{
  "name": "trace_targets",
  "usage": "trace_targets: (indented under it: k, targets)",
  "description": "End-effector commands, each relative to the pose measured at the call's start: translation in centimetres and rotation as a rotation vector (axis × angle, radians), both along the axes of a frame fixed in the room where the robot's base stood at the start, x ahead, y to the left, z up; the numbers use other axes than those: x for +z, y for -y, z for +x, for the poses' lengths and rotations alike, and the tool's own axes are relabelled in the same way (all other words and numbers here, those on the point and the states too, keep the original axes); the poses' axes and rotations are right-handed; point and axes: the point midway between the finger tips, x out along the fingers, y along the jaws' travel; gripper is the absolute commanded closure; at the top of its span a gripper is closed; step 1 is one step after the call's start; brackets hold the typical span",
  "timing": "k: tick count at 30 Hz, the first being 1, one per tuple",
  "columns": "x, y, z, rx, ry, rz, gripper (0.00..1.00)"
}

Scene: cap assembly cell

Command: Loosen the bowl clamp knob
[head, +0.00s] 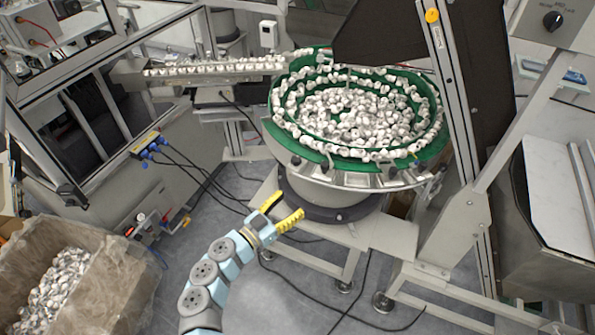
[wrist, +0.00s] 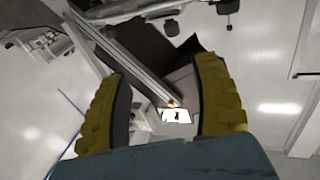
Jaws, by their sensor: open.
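The feeder bowl (head: 436,150) is green inside and full of small white caps, on a round grey base (head: 318,197) in the head view. Small dark knobs sit along the bowl's lower rim, one at the front (head: 329,162); I cannot tell which is the clamp knob. My gripper (head: 291,203) has yellow ribbed fingers and is open, in front of and below the bowl, apart from the rim in the picture. In the wrist view my gripper (wrist: 165,66) is open with nothing held between its fingers; no knob can be made out there.
A slanted metal post (head: 455,85) stands right of the bowl. A linear track of caps (head: 215,68) runs left from it. A bin of caps (head: 125,275) stands at lower left. Black cables cross the floor (head: 275,300). A grey platform (head: 385,238) lies under the bowl base.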

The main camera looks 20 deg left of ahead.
Motion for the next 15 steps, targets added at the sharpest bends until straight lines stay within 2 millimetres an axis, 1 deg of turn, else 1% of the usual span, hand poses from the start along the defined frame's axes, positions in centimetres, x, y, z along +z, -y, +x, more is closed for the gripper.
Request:
trace_targets:
  k: [1,3,6,9,15]
  targets:
    - [-0.6,-2.8,0.5,0.050,-0.027,0.003,0.36]
    - [-0.4,-5.7,0.8,0.104,-0.059,-0.006,0.36]
    - [0.0,-8.2,0.8,0.151,-0.083,-0.015,0.36]
    - [0.2,-9.1,1.0,0.169,-0.092,-0.021,0.36]
    - [0.4,-8.7,2.4,0.169,-0.090,-0.022,0.36]
